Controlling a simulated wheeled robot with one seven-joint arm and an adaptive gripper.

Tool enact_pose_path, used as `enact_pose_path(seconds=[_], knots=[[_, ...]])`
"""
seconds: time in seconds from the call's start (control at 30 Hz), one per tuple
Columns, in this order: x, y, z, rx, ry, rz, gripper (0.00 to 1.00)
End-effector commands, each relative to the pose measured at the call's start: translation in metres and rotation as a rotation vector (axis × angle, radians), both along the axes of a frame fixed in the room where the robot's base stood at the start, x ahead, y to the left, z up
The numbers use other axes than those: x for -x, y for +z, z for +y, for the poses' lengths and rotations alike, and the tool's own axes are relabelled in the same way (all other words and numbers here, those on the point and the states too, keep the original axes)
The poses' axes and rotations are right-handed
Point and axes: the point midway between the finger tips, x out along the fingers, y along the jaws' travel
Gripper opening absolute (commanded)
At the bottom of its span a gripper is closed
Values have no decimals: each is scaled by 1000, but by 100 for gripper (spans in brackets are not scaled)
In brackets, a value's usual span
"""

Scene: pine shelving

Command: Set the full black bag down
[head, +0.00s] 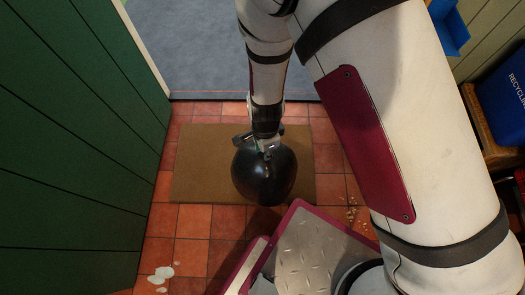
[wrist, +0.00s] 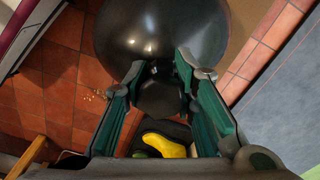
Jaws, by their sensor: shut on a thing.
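The full black bag (head: 264,178) is round and shiny and hangs below my gripper (head: 266,147) in the head view, in front of the brown doormat. In the wrist view the bag (wrist: 165,28) fills the top middle, and its gathered neck lies between the green-padded fingers of my gripper (wrist: 158,78). The gripper is shut on the neck. The bag's underside is hidden, so I cannot tell whether it touches the floor.
The brown doormat (head: 200,165) lies on red tiles before a doorway with blue-grey floor (head: 210,60). A green wall (head: 75,130) stands left. A white spill (head: 161,273) and crumbs (head: 352,215) mark the tiles. A blue recycling bin (head: 505,100) is at right. A yellow object (wrist: 163,145) shows low in the wrist view.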

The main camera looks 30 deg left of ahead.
Motion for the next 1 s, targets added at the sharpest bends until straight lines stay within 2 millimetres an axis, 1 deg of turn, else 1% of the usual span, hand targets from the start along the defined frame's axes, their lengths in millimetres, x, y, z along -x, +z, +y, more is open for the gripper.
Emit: enact_pose_path(seconds=[0.03,0.2,0.3,0.4,0.5,0.83,1.0], knots=[[-10,-2,7,-5,-1,-4,0],[-40,-5,23,-5,-2,-4,0],[-56,-7,32,-4,-2,-3,0],[-67,-7,38,-3,-1,-2,0],[-74,-8,42,-3,-1,-1,0],[-86,-8,48,-2,0,-1,0],[-85,-24,48,-1,0,-1,0]])
